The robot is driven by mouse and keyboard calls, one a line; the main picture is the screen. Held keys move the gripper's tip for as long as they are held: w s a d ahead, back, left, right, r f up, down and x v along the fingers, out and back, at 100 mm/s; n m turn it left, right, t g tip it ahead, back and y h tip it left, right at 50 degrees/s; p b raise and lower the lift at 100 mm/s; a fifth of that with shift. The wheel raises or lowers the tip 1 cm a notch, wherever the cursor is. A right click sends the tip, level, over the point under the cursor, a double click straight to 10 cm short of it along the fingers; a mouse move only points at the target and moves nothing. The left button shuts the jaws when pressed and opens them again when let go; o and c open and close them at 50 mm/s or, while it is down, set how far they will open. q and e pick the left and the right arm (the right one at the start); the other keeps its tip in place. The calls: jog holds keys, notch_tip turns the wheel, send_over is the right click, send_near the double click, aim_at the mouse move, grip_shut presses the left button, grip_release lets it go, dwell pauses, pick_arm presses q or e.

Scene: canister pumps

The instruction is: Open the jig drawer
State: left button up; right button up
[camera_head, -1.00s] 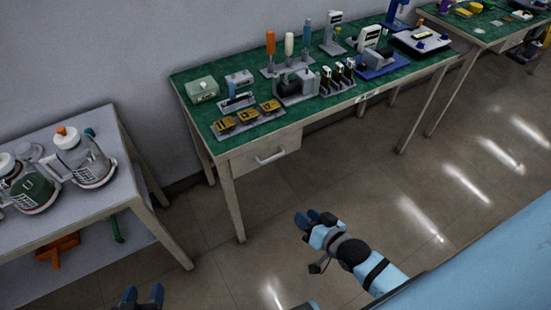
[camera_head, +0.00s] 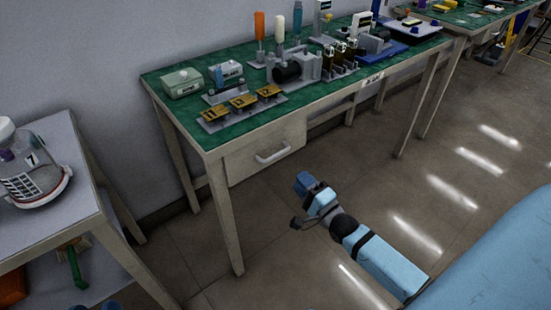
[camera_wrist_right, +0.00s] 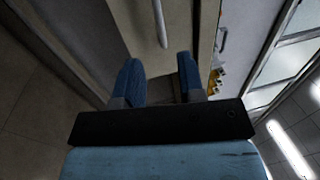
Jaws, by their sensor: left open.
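The jig drawer (camera_head: 240,170) is a pale front under the green-topped workbench, flush and closed, with a silver bar handle (camera_head: 272,153). My right gripper (camera_head: 305,182) is open and empty, in front of the drawer and below and right of the handle, apart from it. In the right wrist view, my right gripper's blue fingers (camera_wrist_right: 160,80) are spread, with the handle (camera_wrist_right: 160,22) beyond them near the top. Only the blue fingertips of my left gripper (camera_head: 97,305) show at the bottom left edge; it is open and away from the drawer.
The workbench (camera_head: 165,88) carries yellow jigs, a grey box and several tools. A table (camera_head: 75,215) with a glass canister stands at the left, near my left gripper. Bench legs stand on both sides of the drawer. The floor (camera_head: 400,175) right of the drawer is clear.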

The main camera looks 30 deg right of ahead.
aim_at(277, 154)
pick_arm(q)
jog(key=shift+s+d+r+t+h+b, duration=0.1)
jog(key=shift+d+r+t+h+b, duration=0.2)
jog(key=shift+r+h+b, duration=0.25)
jog(key=shift+d+r+t+h+b, duration=0.25)
jog(key=shift+r+b, duration=0.2)
jog(key=shift+b, duration=0.25)
pick_arm(e)
jog(key=shift+x, duration=5.75)
jog(key=shift+c, duration=0.4)
pick_arm(q)
jog(key=shift+r, duration=0.1)
pick_arm(e)
grip_shut()
